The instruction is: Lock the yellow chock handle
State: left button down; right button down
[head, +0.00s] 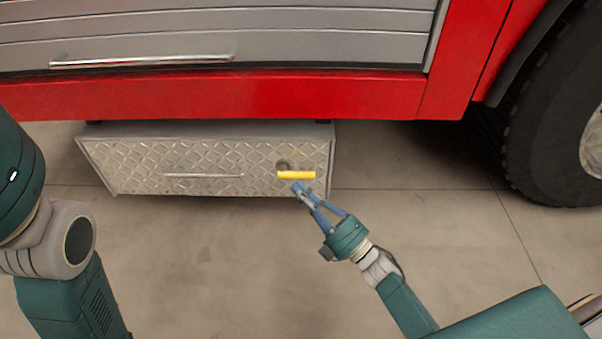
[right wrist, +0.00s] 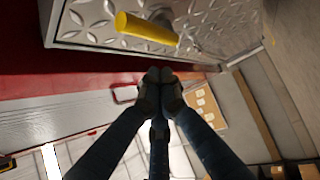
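The yellow chock handle (head: 296,175) is a short bar lying level on the right part of the front of a diamond-plate box (head: 220,183). A dark round fitting shows just above its left end. The handle also shows in the right wrist view (right wrist: 146,28), near the top. My right gripper (head: 297,187) is just below the handle in the head view. In the right wrist view its fingertips (right wrist: 160,84) are together with nothing seen between them, and a gap shows between them and the handle. My left gripper is out of view.
The box hangs under a red vehicle body (head: 240,97) with a grey shutter (head: 300,22) above. A pale bar handle (head: 203,176) sits left on the box front. A large tyre (head: 555,110) stands at right. The floor before the box is clear apart from my arms.

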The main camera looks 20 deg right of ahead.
jog(key=shift+s+a+f, duration=0.25)
jog(key=shift+s+f, duration=0.55)
jog(key=shift+f, duration=0.1)
jog(key=shift+s+a+f, duration=0.25)
jog(key=shift+s+f, duration=0.5)
jog(key=shift+f, duration=0.1)
